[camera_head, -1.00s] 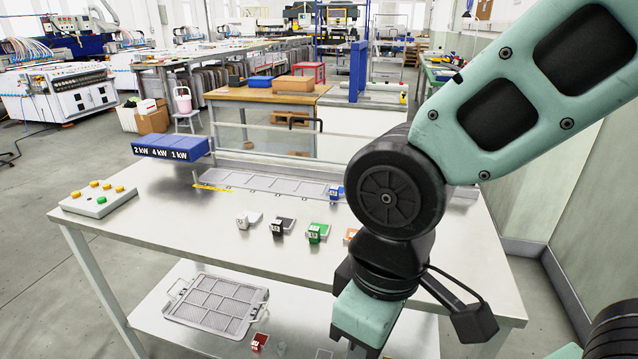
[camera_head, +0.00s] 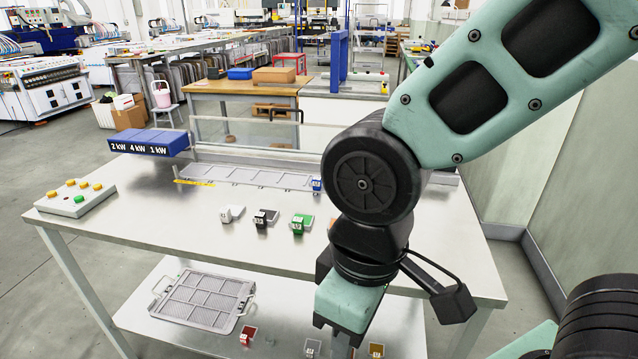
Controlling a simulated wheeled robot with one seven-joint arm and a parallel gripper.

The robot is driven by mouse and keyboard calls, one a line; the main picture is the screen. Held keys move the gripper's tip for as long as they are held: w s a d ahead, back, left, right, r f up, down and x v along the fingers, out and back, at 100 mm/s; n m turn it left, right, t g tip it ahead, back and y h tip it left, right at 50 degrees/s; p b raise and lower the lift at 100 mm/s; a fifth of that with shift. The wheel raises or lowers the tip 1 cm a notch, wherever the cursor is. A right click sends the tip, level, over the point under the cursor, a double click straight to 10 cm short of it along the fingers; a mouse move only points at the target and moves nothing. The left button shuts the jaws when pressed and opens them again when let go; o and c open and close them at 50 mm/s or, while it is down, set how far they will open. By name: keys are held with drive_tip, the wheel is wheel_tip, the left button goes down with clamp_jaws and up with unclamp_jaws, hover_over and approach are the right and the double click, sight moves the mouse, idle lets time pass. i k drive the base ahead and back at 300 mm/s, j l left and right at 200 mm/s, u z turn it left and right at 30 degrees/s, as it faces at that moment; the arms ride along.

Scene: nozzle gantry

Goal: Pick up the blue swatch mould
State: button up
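The blue swatch mould (camera_head: 316,185) is a small blue block at the right end of the long grey tray (camera_head: 245,177) on the table top. My arm covers what lies to its right, so only part of the mould shows. My gripper (camera_head: 336,335) hangs at the bottom of the picture, near the table's front edge, well apart from the mould and nearer the camera. It points down. Its fingers are dark and partly out of view, so I cannot see whether they are open. I see nothing held in it.
White (camera_head: 231,213), black (camera_head: 264,218) and green (camera_head: 299,223) moulds stand in front of the tray; an orange one is mostly behind my arm. A button panel (camera_head: 75,198) and blue box (camera_head: 148,142) are at left. The lower shelf holds a grid tray (camera_head: 203,299) and red mould (camera_head: 247,335).

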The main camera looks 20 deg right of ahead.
sight(316, 181)
drive_tip(key=i+j+z, duration=0.1)
drive_tip(key=z, duration=0.8)
drive_tip(key=i+j+z, duration=0.25)
drive_tip(key=j, duration=0.15)
drive_tip(key=j+z, duration=0.25)
drive_tip(key=i+j+z, duration=0.1)
drive_tip(key=j+z, duration=0.15)
drive_tip(key=j, duration=0.7)
drive_tip(key=i+j, duration=0.1)
drive_tip(key=j, duration=0.3)
